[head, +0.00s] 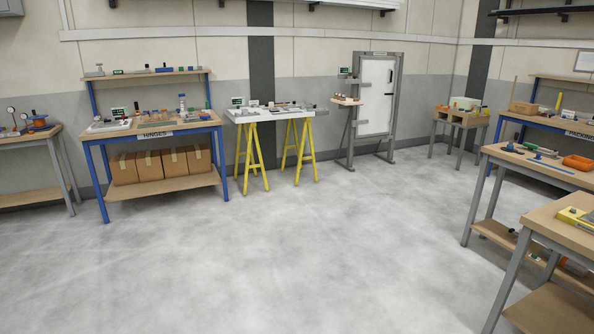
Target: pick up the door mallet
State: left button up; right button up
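I cannot make out a door mallet for certain in the head view; the items on the benches are too small to tell. A white door panel (376,97) stands upright in a grey frame (399,95) at the back, right of the middle. A small wooden shelf (346,101) with small items sits at the frame's left side. Neither of my grippers is in view.
A blue bench marked HINGES (97,139) with boxes below stands back left. A white-topped table on yellow trestles (262,158) stands beside it. A small wooden table (447,118) is back right. Wooden benches (562,211) line the right. The middle floor is clear.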

aim_at(271, 106)
jog(key=i, duration=5.1)
jog(key=i+z, duration=0.1)
jog(key=i, duration=0.5)
jog(key=i+j+z, duration=0.1)
jog(key=i, duration=0.5)
